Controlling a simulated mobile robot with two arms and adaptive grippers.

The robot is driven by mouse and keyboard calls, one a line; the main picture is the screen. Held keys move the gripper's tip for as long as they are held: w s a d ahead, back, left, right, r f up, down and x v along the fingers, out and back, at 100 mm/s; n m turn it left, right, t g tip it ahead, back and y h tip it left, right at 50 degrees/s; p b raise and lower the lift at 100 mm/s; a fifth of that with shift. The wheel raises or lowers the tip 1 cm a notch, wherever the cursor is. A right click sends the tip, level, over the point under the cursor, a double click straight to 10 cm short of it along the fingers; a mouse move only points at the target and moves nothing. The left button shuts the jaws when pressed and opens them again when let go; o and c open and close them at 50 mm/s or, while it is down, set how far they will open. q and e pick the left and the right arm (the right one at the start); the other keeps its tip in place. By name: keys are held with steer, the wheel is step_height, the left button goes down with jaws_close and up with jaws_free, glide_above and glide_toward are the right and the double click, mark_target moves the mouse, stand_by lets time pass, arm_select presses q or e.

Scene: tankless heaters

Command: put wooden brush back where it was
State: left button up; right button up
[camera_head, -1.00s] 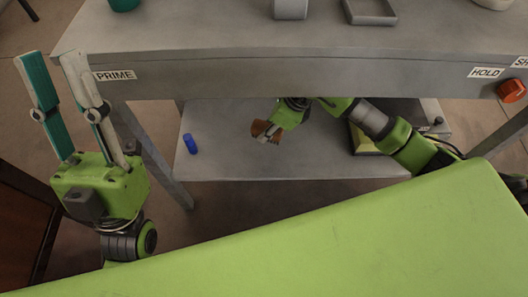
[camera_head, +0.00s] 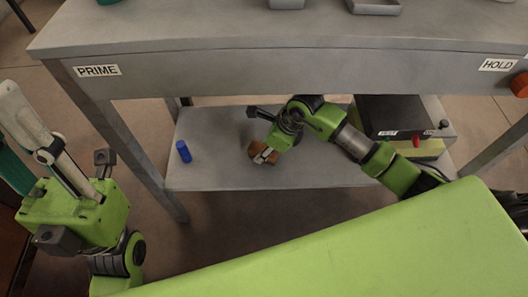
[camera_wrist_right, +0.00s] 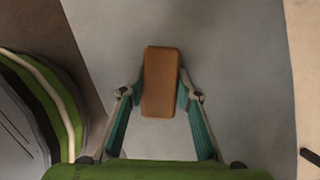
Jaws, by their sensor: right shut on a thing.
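The wooden brush (camera_wrist_right: 161,82) is a brown block, upright in the picture between the two fingers in the right wrist view. It also shows as a small brown shape in the head view (camera_head: 256,149). My right gripper (camera_wrist_right: 160,92) is shut on it, with a finger at each long side. In the head view my right gripper (camera_head: 265,155) is over the lower shelf (camera_head: 225,175), below the bench top. I cannot tell whether the brush touches the shelf. My left gripper (camera_head: 12,125) is at the left, its fingers apart and partly cut off by the picture edge.
A blue cylinder (camera_head: 184,151) stands on the shelf's left side. A dark box (camera_head: 392,116) with a red knob sits at the shelf's right. The bench top (camera_head: 200,25) overhangs the shelf, with PRIME and HOLD labels on its front. Shelf room between cylinder and gripper is clear.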

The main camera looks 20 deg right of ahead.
steer(key=o, duration=1)
